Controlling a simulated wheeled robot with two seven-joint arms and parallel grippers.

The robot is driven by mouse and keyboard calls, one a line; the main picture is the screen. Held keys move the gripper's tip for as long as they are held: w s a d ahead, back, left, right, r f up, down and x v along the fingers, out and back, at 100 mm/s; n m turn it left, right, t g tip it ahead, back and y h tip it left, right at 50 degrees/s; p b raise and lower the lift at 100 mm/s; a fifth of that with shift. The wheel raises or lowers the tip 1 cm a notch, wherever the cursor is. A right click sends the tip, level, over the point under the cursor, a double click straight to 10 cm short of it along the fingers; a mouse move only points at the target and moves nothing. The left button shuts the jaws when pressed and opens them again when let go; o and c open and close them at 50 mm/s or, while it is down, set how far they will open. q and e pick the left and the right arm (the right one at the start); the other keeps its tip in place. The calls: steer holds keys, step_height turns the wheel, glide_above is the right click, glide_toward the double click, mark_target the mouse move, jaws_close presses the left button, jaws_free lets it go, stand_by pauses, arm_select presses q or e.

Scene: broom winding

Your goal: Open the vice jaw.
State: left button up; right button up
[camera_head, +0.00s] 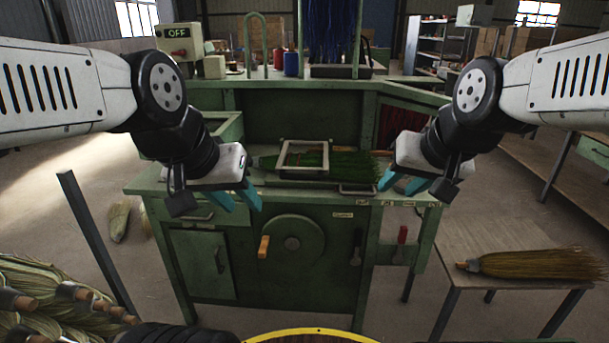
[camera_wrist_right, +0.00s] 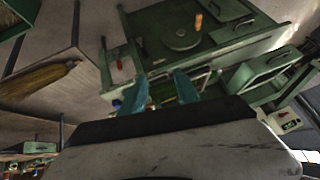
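A green bench machine stands ahead of me. On its top a square metal frame (camera_head: 302,145), which looks like the vice jaw, lies around part of a green-bristled broom (camera_head: 345,165). I cannot tell how tightly it holds it. On the machine's front is a round green handwheel (camera_head: 300,243) with an orange handle (camera_head: 264,247) at its left; it also shows in the right wrist view (camera_wrist_right: 178,40). My left gripper (camera_head: 236,200) is open and empty above the bench's left front edge. My right gripper (camera_head: 402,184) is open and empty above the right part; its blue fingers show in the wrist view (camera_wrist_right: 161,88).
A red-handled lever (camera_head: 402,236) is on the machine's right front. A finished-looking broom (camera_head: 530,263) lies on a side table (camera_head: 480,240) at right. An OFF switch box (camera_head: 180,40) stands at back left. Straw bundles (camera_head: 60,295) lie at lower left.

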steer(key=w+a+f+m+t+y, duration=0.1)
steer(key=w+a+f+m+t, duration=0.15)
steer(key=w, duration=0.75)
steer(key=w+a+f+m+t, duration=0.15)
steer(key=w+a, duration=0.25)
steer(key=w, duration=0.5)
steer(key=w+a+f+m+t+y, duration=0.1)
steer(key=w+a+f+t, duration=0.15)
steer(key=w, duration=0.75)
steer(key=m+t+y, duration=0.3)
steer(key=m, duration=0.2)
glide_toward(301, 179)
steer(key=w+r, duration=0.2)
steer(key=w, duration=0.1)
steer(key=w+r, duration=0.1)
steer(key=w, duration=0.1)
steer(key=shift+d+r, duration=0.2)
steer(key=shift+r, duration=0.1)
step_height(301, 179, down, 5)
steer(key=s+a+m+t, duration=0.2)
steer(key=shift+y, duration=0.3)
steer(key=x, duration=0.8)
steer(key=shift+d, duration=0.2)
jaws_close()
